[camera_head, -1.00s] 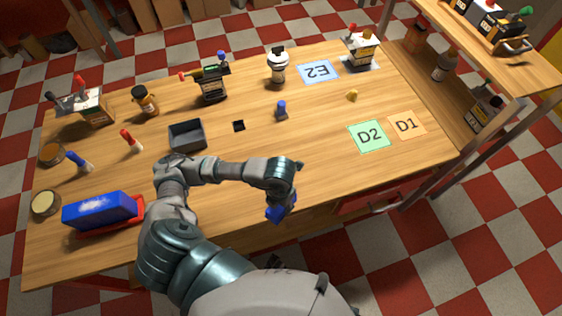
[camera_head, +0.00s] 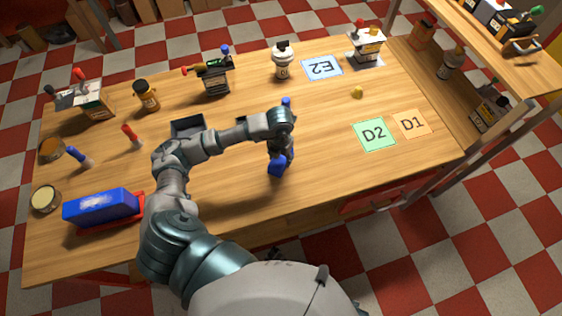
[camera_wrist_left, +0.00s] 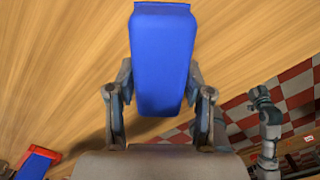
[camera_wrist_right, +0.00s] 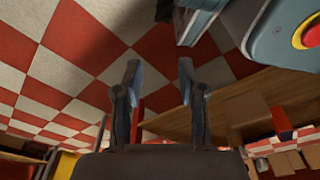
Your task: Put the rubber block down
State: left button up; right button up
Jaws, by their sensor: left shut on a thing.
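My left gripper (camera_head: 281,157) is over the front middle of the wooden table (camera_head: 330,180). It is shut on a blue rubber block (camera_head: 278,168). In the left wrist view the block (camera_wrist_left: 162,60) sits between the two fingers (camera_wrist_left: 160,100) and sticks out past them, with wood behind it. I cannot tell whether the block touches the table. My right gripper (camera_wrist_right: 157,85) shows only in its own wrist view. Its fingers are apart with nothing between them, with checkered floor and the table edge beyond.
A green D2 card (camera_head: 374,134) and an orange D1 card (camera_head: 411,124) lie to the right; a blue E2 card (camera_head: 322,67) lies at the back. A grey tray (camera_head: 187,125) is partly hidden behind my left arm. A red-based blue block (camera_head: 101,206) sits front left.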

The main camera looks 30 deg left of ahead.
aim_at(281, 163)
pick_arm(q)
notch_tip(281, 163, down, 3)
jog(key=shift+d+r, duration=0.15)
jog(key=shift+r, duration=0.05)
jog(key=shift+d+f, duration=0.2)
jog(key=shift+d, duration=0.1)
jog(key=shift+d+r, duration=0.15)
jog(key=shift+d, duration=0.35)
jog(key=o, duration=1)
jog(key=shift+a+f, duration=0.15)
jog(key=shift+f, duration=0.05)
jog(key=shift+o, duration=1.1)
jog(key=shift+a, duration=0.25)
jog(key=shift+a+f, duration=0.1)
jog(key=shift+a, duration=0.25)
jog(key=shift+d, duration=0.55)
jog(key=shift+d+r, duration=0.1)
jog(key=shift+r, duration=0.4)
jog(key=r, duration=1.1)
jog(key=shift+a+p, duration=0.4)
jog(key=shift+d+r, duration=0.25)
pick_arm(e)
jog(key=shift+s+d+f, duration=0.5)
jog(key=shift+f, duration=0.2)
